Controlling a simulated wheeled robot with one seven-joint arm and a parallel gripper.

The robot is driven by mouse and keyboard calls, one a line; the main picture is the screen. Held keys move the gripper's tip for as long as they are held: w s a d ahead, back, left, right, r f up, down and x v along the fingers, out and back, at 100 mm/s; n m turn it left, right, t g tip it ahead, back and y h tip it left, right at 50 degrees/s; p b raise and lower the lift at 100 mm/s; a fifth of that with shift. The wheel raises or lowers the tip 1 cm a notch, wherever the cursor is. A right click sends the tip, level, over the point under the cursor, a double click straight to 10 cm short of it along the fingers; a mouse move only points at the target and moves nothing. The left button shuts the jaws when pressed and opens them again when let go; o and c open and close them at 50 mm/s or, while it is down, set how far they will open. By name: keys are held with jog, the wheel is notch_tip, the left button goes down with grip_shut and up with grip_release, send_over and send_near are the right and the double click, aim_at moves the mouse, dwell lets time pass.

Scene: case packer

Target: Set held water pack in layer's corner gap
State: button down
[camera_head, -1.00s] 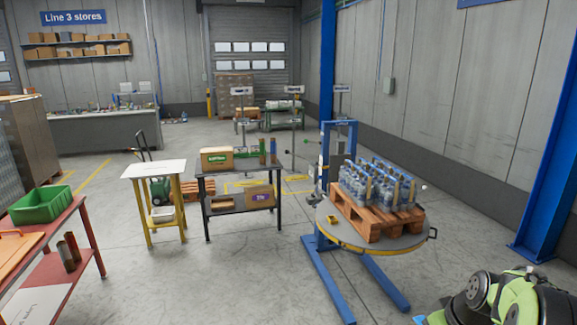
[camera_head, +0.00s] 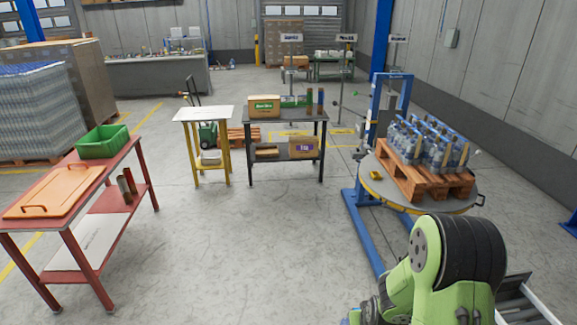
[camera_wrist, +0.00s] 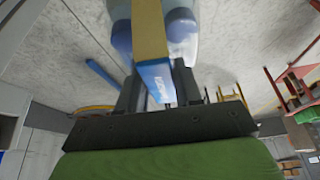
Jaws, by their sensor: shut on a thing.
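In the wrist view my gripper (camera_wrist: 157,88) is shut on the handle strap of a water pack (camera_wrist: 120,35). The strap is tan with a blue printed end, and blurred bluish bottles show on both sides of it. The rest of the pack is out of frame. In the head view the layer of water packs (camera_head: 430,142) stands upright on a wooden pallet (camera_head: 398,180), on the round top of a blue lift (camera_head: 377,188). The layer's corner gap cannot be made out from here. My gripper and its pack are not visible in the head view; my green arm shows at lower right.
A red table (camera_head: 125,158) with a green bin (camera_head: 103,142) and orange lid (camera_head: 55,192) stands left. A yellow-legged table (camera_head: 203,114) and black shelf table (camera_head: 285,115) stand mid-floor. The floor between the red table and lift is clear. A roller conveyor (camera_head: 520,300) shows lower right.

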jog(key=a+f, duration=0.1)
jog(key=w+a+f, duration=0.1)
jog(key=a+f, duration=0.1)
jog(key=shift+a+f, duration=0.2)
jog(key=shift+a, duration=0.1)
jog(key=shift+d+r, duration=0.1)
notch_tip(320, 180, down, 8)
jog(key=b, duration=0.8)
